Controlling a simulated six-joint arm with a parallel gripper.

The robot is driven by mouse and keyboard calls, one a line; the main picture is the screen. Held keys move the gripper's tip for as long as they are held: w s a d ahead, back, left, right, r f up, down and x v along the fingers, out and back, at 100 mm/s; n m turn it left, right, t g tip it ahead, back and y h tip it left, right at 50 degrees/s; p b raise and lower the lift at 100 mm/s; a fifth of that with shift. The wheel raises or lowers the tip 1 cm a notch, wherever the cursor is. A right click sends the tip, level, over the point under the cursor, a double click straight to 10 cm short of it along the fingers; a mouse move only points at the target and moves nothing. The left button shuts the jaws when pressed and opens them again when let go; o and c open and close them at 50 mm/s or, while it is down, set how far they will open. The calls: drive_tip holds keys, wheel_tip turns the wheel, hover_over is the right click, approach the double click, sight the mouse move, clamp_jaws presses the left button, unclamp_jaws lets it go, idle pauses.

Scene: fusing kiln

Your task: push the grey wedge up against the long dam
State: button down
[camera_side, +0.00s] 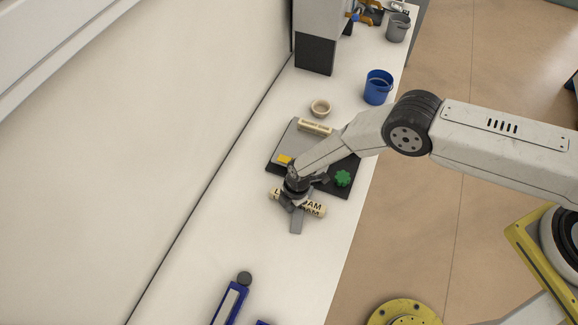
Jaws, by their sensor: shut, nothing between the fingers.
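The long dam (318,208) is a cream bar with dark lettering, lying across the bench just in front of the dark board. My gripper (290,204) points down over its left-middle part and hides some of the lettering. The gripper is shut with nothing in it. A narrow grey piece, which looks like the grey wedge (296,222), sticks out on the near side of the dam below my gripper. The gripper covers its upper end, so I cannot tell whether it touches the dam.
A dark board (340,190) behind the dam carries a grey plate (290,142), a cream bar (314,127), a yellow piece (286,159) and a green piece (342,178). A small bowl (320,107) and blue bucket (378,88) stand beyond. The near bench is mostly clear.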

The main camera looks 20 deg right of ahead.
drive_tip(key=shift+s+d+f, duration=0.1)
drive_tip(key=shift+s+f, duration=0.05)
drive_tip(key=shift+s, duration=0.1)
drive_tip(key=shift+a, duration=0.3)
drive_tip(key=shift+r, duration=0.2)
drive_tip(key=shift+a+r, duration=0.1)
drive_tip(key=shift+r, duration=0.05)
wheel_tip(320, 180, up, 9)
idle(1.2)
drive_tip(key=shift+s+f, duration=0.1)
drive_tip(key=shift+f, duration=0.1)
drive_tip(key=s+a+n+h, duration=0.1)
drive_tip(key=s+n+h, duration=0.1)
drive_tip(key=s+n, duration=0.4)
drive_tip(key=shift+s+a+f+t, duration=0.15)
drive_tip(key=shift+s+f+t, duration=0.05)
drive_tip(key=shift+f+t, duration=0.15)
